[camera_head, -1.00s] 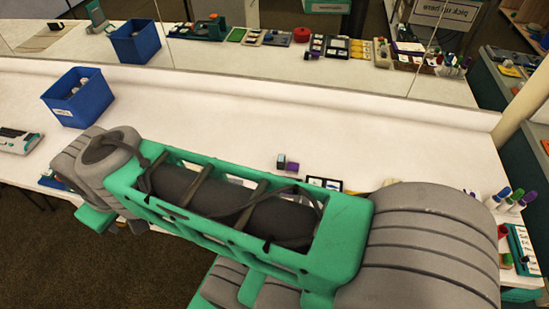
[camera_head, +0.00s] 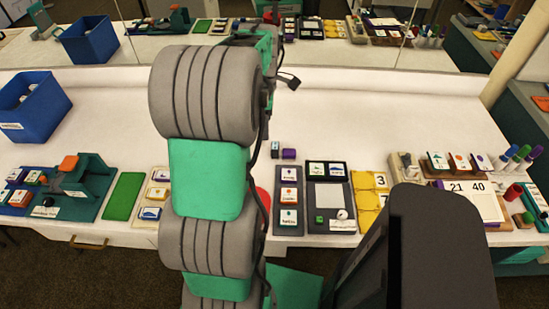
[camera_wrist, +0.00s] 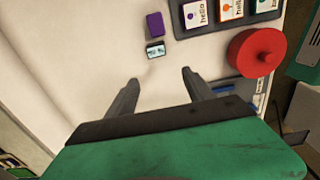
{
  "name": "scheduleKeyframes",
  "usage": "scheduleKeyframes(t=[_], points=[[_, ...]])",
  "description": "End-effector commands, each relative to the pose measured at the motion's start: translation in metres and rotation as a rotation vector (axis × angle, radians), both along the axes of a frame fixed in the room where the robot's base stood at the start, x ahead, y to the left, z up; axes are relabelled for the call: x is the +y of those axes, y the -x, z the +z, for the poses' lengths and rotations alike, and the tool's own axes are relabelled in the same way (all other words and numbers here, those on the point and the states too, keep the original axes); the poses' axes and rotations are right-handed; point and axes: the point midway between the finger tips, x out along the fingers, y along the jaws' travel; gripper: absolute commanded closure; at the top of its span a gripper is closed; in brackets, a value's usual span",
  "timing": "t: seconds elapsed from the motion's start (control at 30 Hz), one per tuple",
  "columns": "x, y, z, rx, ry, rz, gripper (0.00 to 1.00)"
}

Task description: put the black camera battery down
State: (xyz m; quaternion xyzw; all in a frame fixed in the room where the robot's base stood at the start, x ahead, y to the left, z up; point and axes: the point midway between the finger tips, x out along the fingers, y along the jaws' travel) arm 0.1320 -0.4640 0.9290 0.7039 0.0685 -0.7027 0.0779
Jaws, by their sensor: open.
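The black camera battery seems to be the small dark block with a pale printed face (camera_wrist: 155,50) lying on the white counter in the wrist view. It also shows as a small dark block (camera_head: 275,149) in the head view. A purple block (camera_wrist: 155,23) lies close beside it. My gripper (camera_wrist: 159,79) is open, with nothing between its fingers. The dark block lies ahead of the fingertips, apart from them. In the head view my arm hides the gripper.
A red round knobbed piece (camera_wrist: 255,53) and a dark card tray (camera_wrist: 222,14) lie right of the fingers in the wrist view. A blue bin (camera_head: 38,108) stands at the left. The counter (camera_head: 350,115) behind the blocks is bare. A mirror runs along the back.

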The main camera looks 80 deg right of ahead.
Motion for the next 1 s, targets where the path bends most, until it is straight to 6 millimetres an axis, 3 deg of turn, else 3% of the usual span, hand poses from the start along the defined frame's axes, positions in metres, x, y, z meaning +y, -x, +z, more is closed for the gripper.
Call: scheduleKeyframes(t=[0.03,0.13,0.6,0.83,1.0], points=[[-0.007,0.018,-0.01,0.001,-0.01,0.001,0.39],[-0.011,0.031,-0.02,0.002,-0.018,0.013,0.39],[-0.01,0.028,-0.087,0.003,-0.016,0.015,0.39],[-0.01,0.027,-0.089,0.002,-0.015,0.014,0.4],[-0.01,0.027,-0.089,0.002,-0.015,0.014,0.54]])
